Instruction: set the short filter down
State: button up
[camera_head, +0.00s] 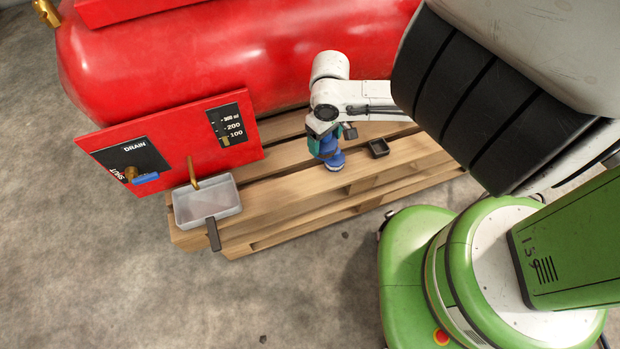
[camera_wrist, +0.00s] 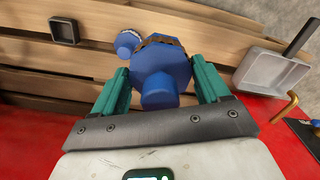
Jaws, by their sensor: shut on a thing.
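My gripper (camera_wrist: 162,82) is shut on a blue flanged filter, the short filter (camera_wrist: 160,70), with a teal finger on each side. The filter shows a round blue knob, a wide blue flange and a brown band beyond it. In the head view the filter (camera_head: 327,146) is below my wrist, over the wooden pallet (camera_head: 270,208). Its far end is hidden, so I cannot tell whether it touches the planks. A second blue piece (camera_wrist: 128,42) is on the planks just beyond it, to its left in the wrist view.
A small black square tray (camera_head: 378,148) lies on the pallet to the right of my gripper. A grey pan (camera_head: 207,202) with a dark handle sits at the pallet's left end, under a brass spout (camera_head: 193,172). The red tank (camera_head: 230,50) stands behind. Planks between pan and gripper are bare.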

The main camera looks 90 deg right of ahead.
aim_at(325, 159)
jog(key=a+f, duration=0.1)
jog(key=f, duration=0.1)
jog(key=a+f+b, duration=0.1)
jog(key=f, duration=0.2)
jog(key=f+b, duration=0.1)
jog(key=f, duration=0.1)
jog(key=shift+s+a+f, duration=0.1)
jog(key=shift+a+f, duration=0.05)
jog(key=shift+a, duration=0.25)
jog(key=w+d+f+b, duration=0.1)
jog(key=w+f+b, duration=0.1)
jog(key=w+f, duration=0.1)
jog(key=w+d+f+b, duration=0.1)
jog(key=w+f+b, duration=0.1)
jog(key=w, duration=0.3)
jog(key=w+d+f+b, duration=0.2)
jog(key=w+f, duration=0.2)
jog(key=shift+w+d+f, duration=0.1)
jog(key=shift+w+f, duration=0.05)
jog(key=shift+w, duration=0.05)
jog(key=shift+w+d+f+b, duration=0.1)
jog(key=shift+f+b, duration=0.9)
jog(key=shift+f, duration=0.6)
jog(key=shift+f, duration=0.15)
jog(key=o, duration=1)
jog(key=shift+o, duration=0.2)
